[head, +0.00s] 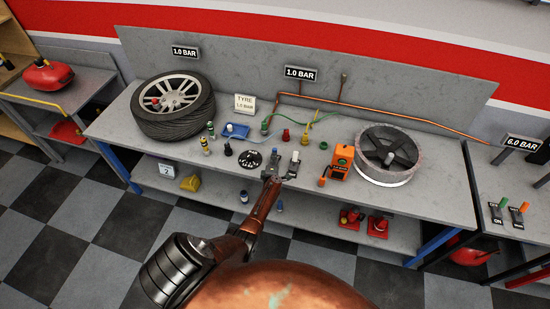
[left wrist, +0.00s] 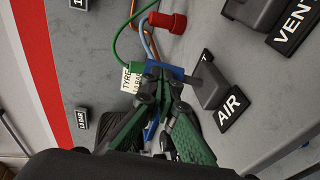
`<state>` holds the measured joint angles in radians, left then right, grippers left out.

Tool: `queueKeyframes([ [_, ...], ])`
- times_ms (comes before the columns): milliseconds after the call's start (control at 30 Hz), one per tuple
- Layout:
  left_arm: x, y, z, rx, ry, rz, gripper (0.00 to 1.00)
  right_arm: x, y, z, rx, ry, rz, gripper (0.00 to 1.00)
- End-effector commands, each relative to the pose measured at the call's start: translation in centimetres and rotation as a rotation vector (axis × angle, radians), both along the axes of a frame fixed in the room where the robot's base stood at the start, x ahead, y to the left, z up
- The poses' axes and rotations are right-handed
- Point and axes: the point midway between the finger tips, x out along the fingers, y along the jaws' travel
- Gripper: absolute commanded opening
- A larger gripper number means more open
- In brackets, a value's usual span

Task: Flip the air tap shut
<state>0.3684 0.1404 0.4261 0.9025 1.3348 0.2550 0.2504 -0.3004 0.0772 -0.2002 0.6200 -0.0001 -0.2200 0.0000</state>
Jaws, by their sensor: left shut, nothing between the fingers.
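The air tap has a dark block with an AIR label (left wrist: 230,108) in the left wrist view. Its blue lever (left wrist: 160,70) points from the block toward my fingertips. In the head view the air tap (head: 274,155) stands near the bench's front edge with its blue end up. My left gripper (head: 272,176) is shut and empty, just in front of the tap. In the left wrist view its green fingers (left wrist: 163,84) are right at the blue lever and partly cover it; whether they touch cannot be told. My right gripper is not in view.
A vent tap with a pale handle (head: 295,157) stands close right of the air tap; its VENT label (left wrist: 296,22) shows too. A round black dial (head: 250,160) is left, an orange box (head: 342,161) right.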

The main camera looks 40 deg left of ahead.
Motion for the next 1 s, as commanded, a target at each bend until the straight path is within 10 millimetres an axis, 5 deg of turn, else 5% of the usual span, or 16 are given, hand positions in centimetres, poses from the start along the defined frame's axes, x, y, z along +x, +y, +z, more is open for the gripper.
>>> queueKeyframes([
  [367,-0.1,-0.1,0.2,0.000,0.000,0.000,0.00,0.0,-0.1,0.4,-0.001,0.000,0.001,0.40],
  [633,-1.5,-3.5,1.8,-0.001,0.000,-0.017,0.00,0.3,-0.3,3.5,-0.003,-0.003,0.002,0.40],
  [1000,-8.3,-6.8,3.6,-0.001,-0.001,-0.003,0.00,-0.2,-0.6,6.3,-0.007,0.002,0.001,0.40],
])
